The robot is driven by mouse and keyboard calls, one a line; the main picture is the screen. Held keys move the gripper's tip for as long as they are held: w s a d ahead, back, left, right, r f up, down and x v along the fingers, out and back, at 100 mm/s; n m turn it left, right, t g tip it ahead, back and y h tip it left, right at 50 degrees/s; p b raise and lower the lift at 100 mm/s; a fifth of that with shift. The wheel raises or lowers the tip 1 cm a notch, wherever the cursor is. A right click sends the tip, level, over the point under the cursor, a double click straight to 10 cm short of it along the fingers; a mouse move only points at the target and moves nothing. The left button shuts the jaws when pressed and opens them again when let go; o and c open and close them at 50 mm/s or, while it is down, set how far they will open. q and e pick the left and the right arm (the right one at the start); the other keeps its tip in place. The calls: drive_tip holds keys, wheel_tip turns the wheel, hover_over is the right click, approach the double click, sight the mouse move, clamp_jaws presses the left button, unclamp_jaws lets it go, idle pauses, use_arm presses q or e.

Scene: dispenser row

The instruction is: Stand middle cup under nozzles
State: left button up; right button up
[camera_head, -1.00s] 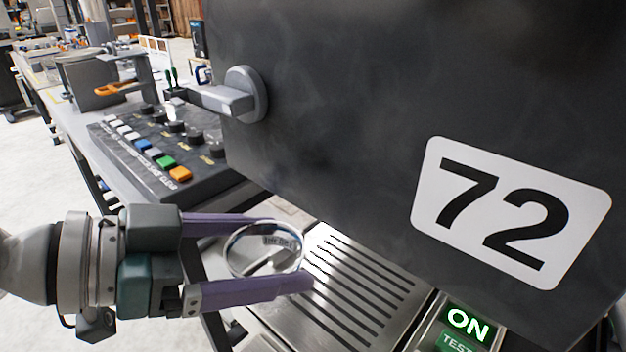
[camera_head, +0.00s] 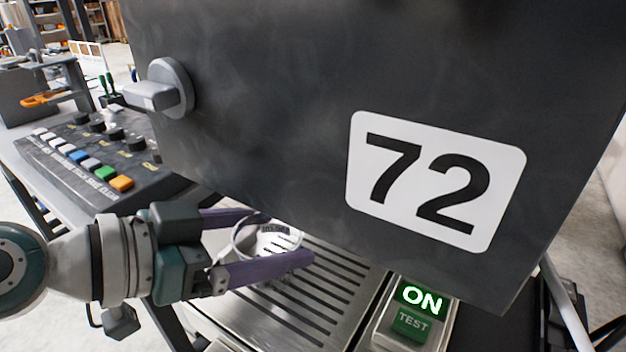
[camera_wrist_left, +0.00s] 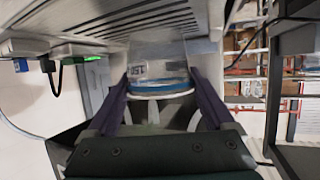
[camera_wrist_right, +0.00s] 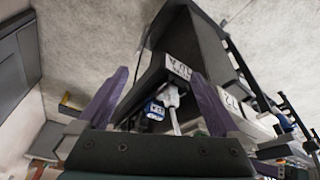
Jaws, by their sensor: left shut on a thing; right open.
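My left gripper (camera_head: 285,240) is shut on a clear cup (camera_head: 262,226), its purple fingers on either side of it. The cup is over the slotted metal drip tray (camera_head: 340,268), below the dark dispenser box marked 72 (camera_head: 250,80). In the left wrist view the cup (camera_wrist_left: 158,80) sits between the fingers, with a blue band and some lettering. I cannot tell whether the cup touches the tray. The nozzles are hidden. My right gripper (camera_wrist_right: 158,85) is open in the right wrist view, with nothing between its fingers close by.
A lit green ON sign (camera_head: 422,299) with a TEST button (camera_head: 411,324) stands right of the tray. A grey lever knob (camera_head: 165,92) juts from the box's left side. A panel of coloured buttons (camera_head: 85,160) lies at the left.

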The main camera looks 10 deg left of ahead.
use_arm(q)
drive_tip(key=shift+f+b, duration=0.6)
drive_tip(key=shift+b, duration=0.1)
drive_tip(key=o, duration=1.2)
drive_tip(key=shift+r, duration=0.1)
drive_tip(key=b+v, duration=0.1)
drive_tip(key=v, duration=0.7)
drive_tip(key=shift+s+a, duration=0.1)
drive_tip(key=shift+s, duration=0.05)
drive_tip(key=s+d+r+g+y+p, duration=0.1)
drive_tip(key=s+d+r+g+p, duration=0.15)
drive_tip(key=s+d+p, duration=0.35)
drive_tip(key=s+a+r+n+g+y+p, duration=0.1)
drive_tip(key=s+a+n+g+y+p, duration=0.3)
drive_tip(key=s+a+n+y+p, duration=0.25)
wheel_tip(320, 180, up, 37)
drive_tip(key=s+a+y+p, duration=0.1)
drive_tip(key=s+p, duration=0.1)
drive_tip(key=p, duration=3.3)
drive_tip(key=shift+a, duration=0.2)
